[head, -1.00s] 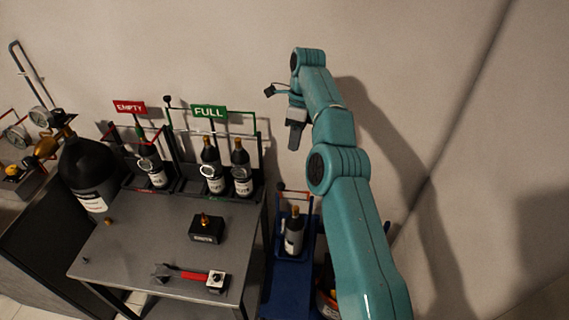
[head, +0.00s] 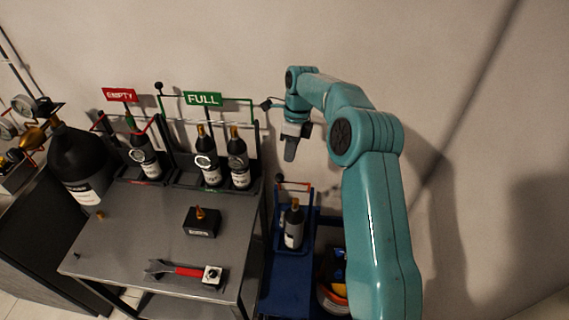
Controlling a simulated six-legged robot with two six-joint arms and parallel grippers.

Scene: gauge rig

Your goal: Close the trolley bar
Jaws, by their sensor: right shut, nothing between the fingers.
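The blue trolley (head: 286,291) stands on the floor to the right of the grey table, with a dark, white-labelled bottle (head: 293,229) upright on it. The trolley bar (head: 297,184) is a thin orange-red rod with a dark knob at its left end, at the top of the trolley's frame behind the bottle. I cannot tell whether the bar is latched. My right gripper (head: 290,150) points down, shut and empty, above the bar in the picture and apart from it. My left gripper is out of view.
The wall is behind.

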